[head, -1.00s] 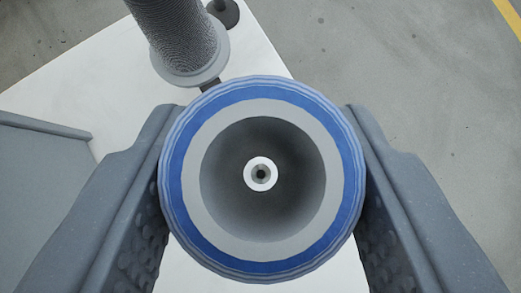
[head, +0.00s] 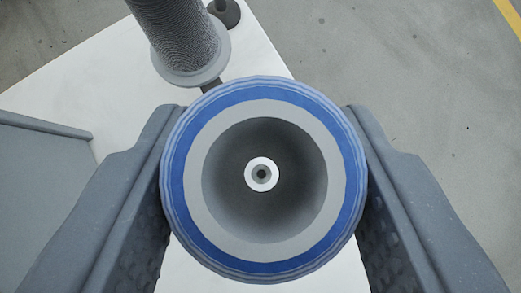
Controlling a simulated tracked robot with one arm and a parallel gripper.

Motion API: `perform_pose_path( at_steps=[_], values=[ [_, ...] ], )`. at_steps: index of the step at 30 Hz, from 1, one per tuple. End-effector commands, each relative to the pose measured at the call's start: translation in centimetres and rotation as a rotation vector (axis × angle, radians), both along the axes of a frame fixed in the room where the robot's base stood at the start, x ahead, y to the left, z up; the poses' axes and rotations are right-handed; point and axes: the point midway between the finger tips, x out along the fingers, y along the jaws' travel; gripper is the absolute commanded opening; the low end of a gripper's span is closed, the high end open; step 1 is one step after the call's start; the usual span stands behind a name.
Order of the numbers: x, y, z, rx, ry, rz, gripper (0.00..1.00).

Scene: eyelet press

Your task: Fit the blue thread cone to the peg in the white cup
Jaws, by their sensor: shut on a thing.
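My gripper (head: 263,180) is shut on the blue thread cone (head: 262,222), with one finger on each side of it. I look straight down into the cone's hollow grey inside, with its blue wound rim facing me. Through the small opening at its centre a white ring with a grey middle and a dark centre shows; this looks like the white cup (head: 249,174) with the peg in it, roughly centred in the cone. The cone hides the rest of the cup. I cannot tell how far the cone is above the peg or whether they touch.
A grey ribbed cylinder with a flange (head: 186,45) stands just beyond the cone at the upper left. A dark round foot (head: 226,13) is beside it. A white surface (head: 75,90) lies below, its edge running to the right. Grey floor (head: 410,90) is clear at right.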

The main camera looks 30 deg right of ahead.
Motion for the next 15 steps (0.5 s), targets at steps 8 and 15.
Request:
perform_pose_path(
  at_steps=[8,15],
  values=[
    [0.02,0.01,-0.25,-0.001,-0.001,0.001,0.16],
    [0.07,0.09,-0.65,0.0,-0.001,0.001,0.16]
  ],
)
